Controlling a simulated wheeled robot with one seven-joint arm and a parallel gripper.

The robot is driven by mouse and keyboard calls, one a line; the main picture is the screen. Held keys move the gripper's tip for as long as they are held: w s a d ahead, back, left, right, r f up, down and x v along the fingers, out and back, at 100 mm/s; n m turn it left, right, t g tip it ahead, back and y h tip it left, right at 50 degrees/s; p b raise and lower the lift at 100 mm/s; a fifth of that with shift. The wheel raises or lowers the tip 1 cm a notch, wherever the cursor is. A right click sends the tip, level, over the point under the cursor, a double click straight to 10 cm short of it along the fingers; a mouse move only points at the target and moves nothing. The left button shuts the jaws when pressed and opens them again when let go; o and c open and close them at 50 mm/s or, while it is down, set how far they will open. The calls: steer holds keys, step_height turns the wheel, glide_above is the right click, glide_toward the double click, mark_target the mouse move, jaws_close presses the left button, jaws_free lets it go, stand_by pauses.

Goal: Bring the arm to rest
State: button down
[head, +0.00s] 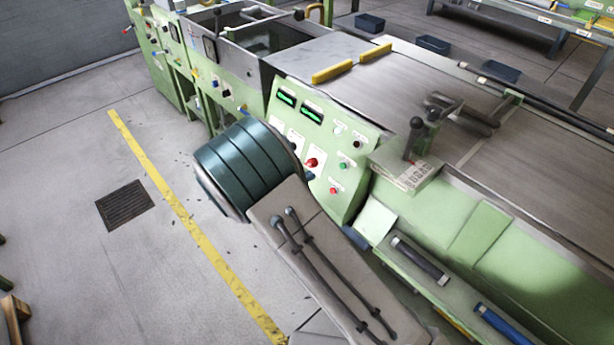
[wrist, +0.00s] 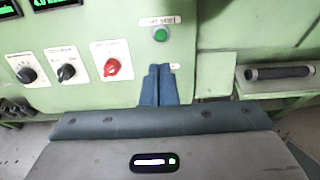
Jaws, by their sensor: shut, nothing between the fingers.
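In the wrist view my gripper (wrist: 159,84) shows as two blue-grey fingers standing side by side with no gap between them. It is shut and empty. The fingers are in front of a light green panel, just below a green button (wrist: 161,35); I cannot tell whether they touch the panel.
The green extruder fills the right side. The panel carries a red knob (wrist: 112,68) and black knobs (wrist: 67,72). A dark cylinder (head: 420,261) and a blue cylinder (head: 507,325) lie on a lower ledge. Open floor with a yellow line (head: 180,205) and a grate (head: 125,205) is at left.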

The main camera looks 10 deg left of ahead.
stand_by(0.5)
steer(key=s+d+r+m+g+y, duration=0.1)
steer(key=s+d+r+m+g, duration=0.3)
steer(key=d+r+m, duration=0.45)
steer(key=s+d+r+m+g+y, duration=0.1)
steer(key=s+d+r+m+g, duration=0.4)
steer(key=d, duration=0.6)
steer(key=s+d+r+m+y, duration=0.2)
steer(key=s+m+y, duration=0.1)
steer(key=s+m, duration=0.4)
steer(key=s+d+r+m+t+y+p, duration=0.1)
steer(key=s+d+r+m+y, duration=0.2)
steer(key=s+m, duration=0.5)
steer(key=shift+s+d+r+y, duration=0.3)
steer(key=shift+s+d, duration=0.05)
steer(key=shift+s, duration=0.5)
